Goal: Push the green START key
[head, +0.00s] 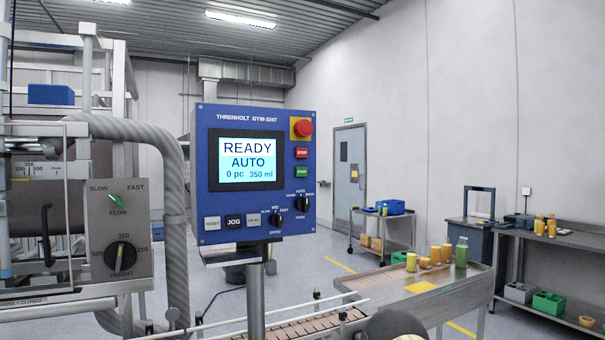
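The panel screen (249,161) reads READY, AUTO, 0 pc, 350 ml. Nothing covers the green key. My gripper is not in view; a dark rounded shape at the bottom edge may be part of my arm.
A red mushroom button (303,129) tops the key column. A post (257,300) carries the panel above a conveyor (300,328). A grey knob box (120,235) and a thick ribbed hose (175,215) stand left. A steel table (455,285) with bottles is at right.

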